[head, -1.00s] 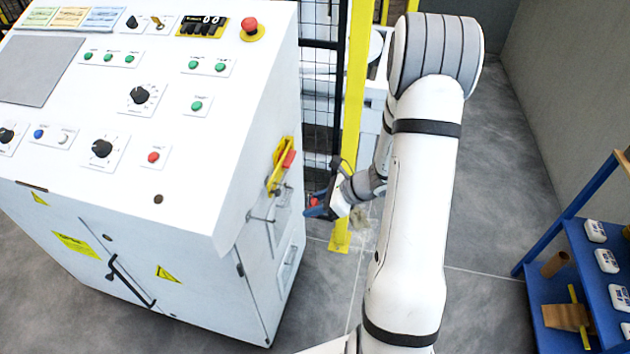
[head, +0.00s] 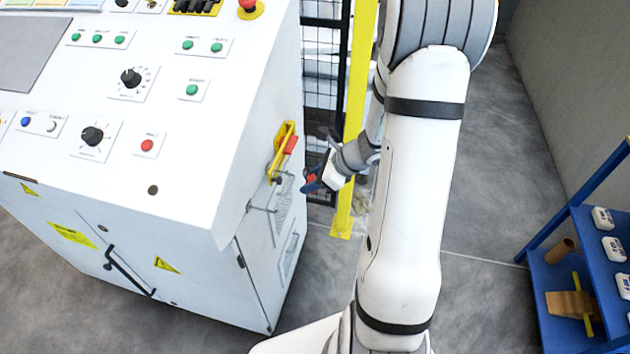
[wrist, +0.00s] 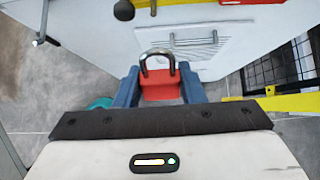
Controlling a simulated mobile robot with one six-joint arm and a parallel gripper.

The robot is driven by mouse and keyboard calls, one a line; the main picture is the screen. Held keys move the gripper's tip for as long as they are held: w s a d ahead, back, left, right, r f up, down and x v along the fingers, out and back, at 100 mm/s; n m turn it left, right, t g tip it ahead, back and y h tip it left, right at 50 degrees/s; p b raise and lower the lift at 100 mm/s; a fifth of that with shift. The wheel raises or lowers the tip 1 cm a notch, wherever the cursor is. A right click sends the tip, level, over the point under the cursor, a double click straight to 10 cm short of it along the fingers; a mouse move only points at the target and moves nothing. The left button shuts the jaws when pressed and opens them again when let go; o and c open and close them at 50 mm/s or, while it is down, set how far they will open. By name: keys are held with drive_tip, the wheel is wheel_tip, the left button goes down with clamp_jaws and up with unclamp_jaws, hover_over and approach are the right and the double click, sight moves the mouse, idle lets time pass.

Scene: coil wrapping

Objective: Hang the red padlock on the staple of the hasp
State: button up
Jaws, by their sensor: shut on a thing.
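The red padlock (wrist: 160,84) is held between the blue fingers of my gripper (wrist: 160,97) in the wrist view. Its dark metal shackle (wrist: 157,55) sticks out past the fingertips toward the cabinet side. In the head view my gripper (head: 312,182) is beside the cabinet's right side, with a bit of the red padlock showing. The yellow hasp (head: 281,152) with a red part (head: 290,145) is on that side, above and left of my gripper. A yellow strip (wrist: 190,3) shows at the top of the wrist view. The staple cannot be made out clearly. The padlock appears apart from the hasp.
The white control cabinet (head: 200,180) fills the left. A yellow post (head: 352,120) and black mesh fence (head: 318,90) stand behind my gripper. A blue shelf (head: 560,290) with boxes is at the right. Grey floor between is clear.

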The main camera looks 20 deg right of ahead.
drive_tip(key=w+a+f+b, duration=0.1)
drive_tip(key=w+a, duration=0.2)
drive_tip(key=a, duration=0.2)
drive_tip(key=shift+w+f+b, duration=0.2)
drive_tip(key=shift+w+b, duration=0.15)
drive_tip(key=shift+w, duration=0.05)
idle(0.3)
drive_tip(key=shift+a, duration=0.15)
idle(0.5)
drive_tip(key=o, duration=1.2)
